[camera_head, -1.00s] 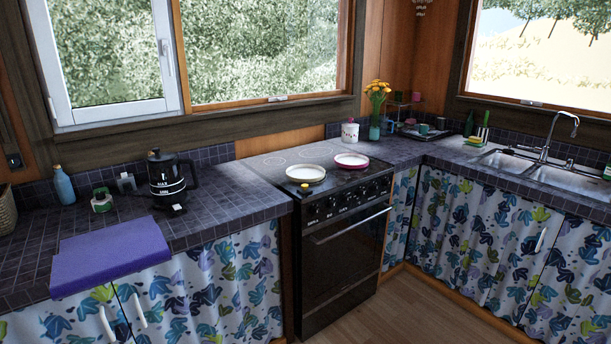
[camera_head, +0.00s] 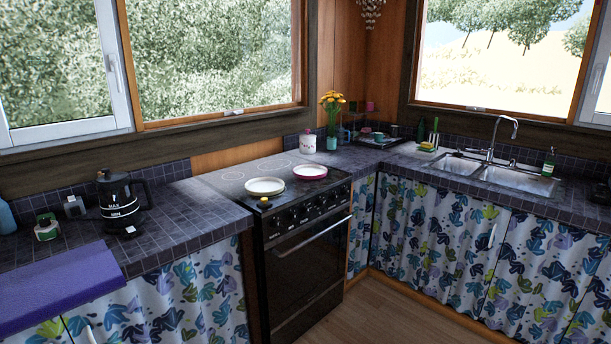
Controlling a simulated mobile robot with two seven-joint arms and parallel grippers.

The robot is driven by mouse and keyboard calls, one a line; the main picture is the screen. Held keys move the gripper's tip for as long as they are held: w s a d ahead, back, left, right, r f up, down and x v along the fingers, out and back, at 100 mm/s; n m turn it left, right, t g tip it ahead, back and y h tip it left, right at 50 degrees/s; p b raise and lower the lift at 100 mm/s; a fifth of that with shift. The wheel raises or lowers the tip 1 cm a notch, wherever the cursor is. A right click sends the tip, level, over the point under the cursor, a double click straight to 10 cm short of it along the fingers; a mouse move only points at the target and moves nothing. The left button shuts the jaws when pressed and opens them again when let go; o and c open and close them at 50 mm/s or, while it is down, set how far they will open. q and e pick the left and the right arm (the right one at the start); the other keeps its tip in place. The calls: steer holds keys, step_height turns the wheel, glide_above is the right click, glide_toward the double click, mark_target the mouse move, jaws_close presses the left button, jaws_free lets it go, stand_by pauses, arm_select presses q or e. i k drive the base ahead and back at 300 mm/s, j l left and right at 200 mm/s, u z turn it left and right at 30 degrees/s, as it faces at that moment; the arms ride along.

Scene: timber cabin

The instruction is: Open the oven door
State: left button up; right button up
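The black oven (camera_head: 300,250) stands between the left counter and the corner of the kitchen. Its oven door (camera_head: 308,270) is shut, with a dark glass front. A light bar handle (camera_head: 314,235) runs across the top of the door, below a row of knobs (camera_head: 308,208). A white plate or pan (camera_head: 264,186) and a pink-rimmed one (camera_head: 310,172) sit on the stovetop. Neither of my grippers shows in the head view.
Wooden floor (camera_head: 400,312) lies clear before the oven. The left counter (camera_head: 185,215) holds a black kettle (camera_head: 120,200) and a purple cloth or mat (camera_head: 60,285). Curtained cabinets (camera_head: 450,240) and a sink (camera_head: 515,180) are at right.

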mark_target(311, 257)
steer(key=i+z, duration=0.45)
steer(key=i, duration=0.3)
steer(key=i+j+z, duration=0.2)
steer(key=i+z, duration=0.25)
steer(key=i, duration=0.25)
